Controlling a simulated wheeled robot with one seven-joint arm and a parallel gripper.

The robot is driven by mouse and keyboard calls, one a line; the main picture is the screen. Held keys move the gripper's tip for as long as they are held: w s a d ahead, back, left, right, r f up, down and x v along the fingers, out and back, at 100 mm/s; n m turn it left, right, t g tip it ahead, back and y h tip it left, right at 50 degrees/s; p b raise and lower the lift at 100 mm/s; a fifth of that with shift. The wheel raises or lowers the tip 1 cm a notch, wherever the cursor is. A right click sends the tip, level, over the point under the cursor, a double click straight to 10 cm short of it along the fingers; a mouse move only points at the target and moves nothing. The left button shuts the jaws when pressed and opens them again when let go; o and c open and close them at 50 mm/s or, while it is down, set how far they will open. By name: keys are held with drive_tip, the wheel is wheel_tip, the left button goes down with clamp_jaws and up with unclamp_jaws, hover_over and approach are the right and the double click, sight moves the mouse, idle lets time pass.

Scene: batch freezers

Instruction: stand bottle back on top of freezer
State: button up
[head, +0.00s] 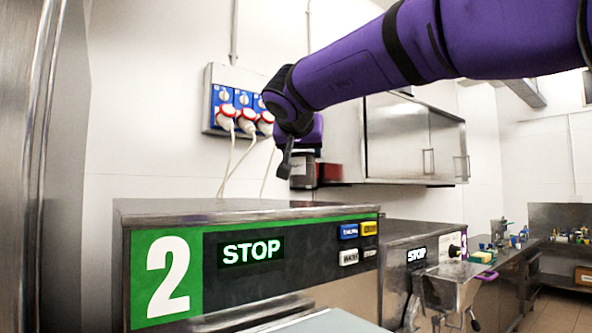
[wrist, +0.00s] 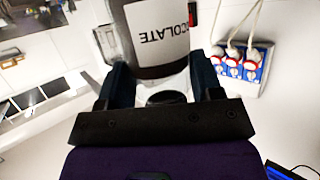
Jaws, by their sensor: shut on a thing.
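The bottle is dark with a white label reading "...COLATE"; it fills the top middle of the wrist view (wrist: 152,52), between my two dark fingers. My gripper (wrist: 165,85) is shut on it. In the head view my gripper (head: 297,150) is above the far part of freezer 2 (head: 225,209), and the bottle (head: 303,171) shows small and partly hidden behind it. The bottle looks about upright, with a gap in the picture between its lower end and the freezer's steel top. That top looks bare.
A socket panel with several red-and-white plugs (head: 237,112) is on the wall behind, its cables hanging behind the freezer. A second machine (head: 400,237) stands to the right. Steel wall cabinets (head: 410,140) hang behind my arm. A small red thing (head: 329,173) shows beside the bottle.

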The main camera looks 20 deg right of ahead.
sight(292, 155)
drive_tip(key=shift+w+d+f, duration=0.1)
drive_tip(key=shift+w+f, duration=0.9)
drive_tip(key=shift+w, duration=0.35)
drive_tip(key=shift+w+d+f, duration=0.1)
drive_tip(key=shift+w+f, duration=0.9)
drive_tip(key=shift+w, duration=0.3)
drive_tip(key=o, duration=0.9)
drive_tip(key=shift+o, duration=0.2)
drive_tip(key=v, duration=1.2)
drive_tip(key=shift+s+a, duration=0.1)
drive_tip(key=shift+a, duration=0.05)
